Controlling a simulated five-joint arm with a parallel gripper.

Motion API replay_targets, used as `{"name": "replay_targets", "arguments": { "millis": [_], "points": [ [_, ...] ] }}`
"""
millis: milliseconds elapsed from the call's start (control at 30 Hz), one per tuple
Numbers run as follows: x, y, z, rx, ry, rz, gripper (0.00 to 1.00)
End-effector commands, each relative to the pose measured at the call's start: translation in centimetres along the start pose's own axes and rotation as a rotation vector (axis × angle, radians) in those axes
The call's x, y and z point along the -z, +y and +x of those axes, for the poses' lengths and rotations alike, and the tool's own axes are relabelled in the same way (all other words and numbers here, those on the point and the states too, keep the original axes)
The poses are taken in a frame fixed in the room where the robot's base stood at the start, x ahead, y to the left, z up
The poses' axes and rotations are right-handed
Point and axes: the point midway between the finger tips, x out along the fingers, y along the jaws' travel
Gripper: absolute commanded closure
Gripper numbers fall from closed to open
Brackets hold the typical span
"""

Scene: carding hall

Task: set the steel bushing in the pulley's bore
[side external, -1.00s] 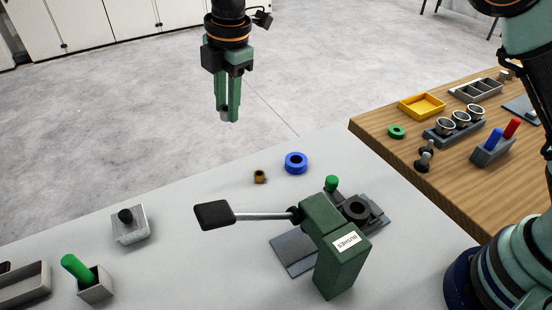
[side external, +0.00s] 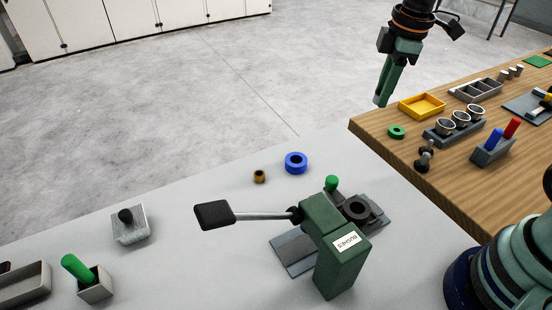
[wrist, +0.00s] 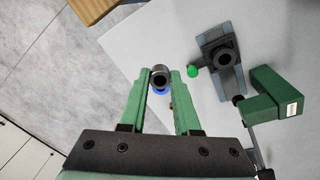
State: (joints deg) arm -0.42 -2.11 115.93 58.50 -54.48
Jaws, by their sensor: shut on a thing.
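My gripper (side external: 382,98) hangs high in the side view, over the gap near the wooden table's far left corner. Its green fingers are shut on the grey steel bushing (wrist: 160,77), a short tube seen end-on between the fingertips in the wrist view. In the side view only a small grey bit of the bushing (side external: 377,99) shows. The dark pulley (side external: 357,208), a ring with an open bore, sits on a grey fixture beside the green press. In the wrist view the pulley (wrist: 224,57) is right of the fingers, apart from them.
The green press (side external: 334,235) with its long lever (side external: 262,216) stands close to the pulley. A green knob (side external: 331,183) rises beside it. A blue ring (side external: 296,163) and a brass bush (side external: 260,176) lie on the grey table. The wooden table (side external: 465,185) carries trays and cups.

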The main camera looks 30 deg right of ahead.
Motion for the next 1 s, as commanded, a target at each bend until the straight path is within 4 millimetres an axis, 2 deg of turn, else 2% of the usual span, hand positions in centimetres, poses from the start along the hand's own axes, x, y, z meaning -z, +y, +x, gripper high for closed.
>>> {"name": "replay_targets", "arguments": {
  "millis": [167, 500, 733, 867, 1000],
  "points": [
    [0.6, -1.9, -0.7, 0.011, -0.001, 0.073, 1.00],
    [3.1, -9.9, -3.4, 0.060, -0.036, 0.382, 1.00],
    [3.3, -13.3, -4.4, 0.072, -0.065, 0.531, 1.00],
    [3.2, -14.0, -4.2, 0.074, -0.073, 0.565, 1.00],
    [2.9, -14.4, -1.8, 0.076, -0.081, 0.572, 1.00]
  ]
}}
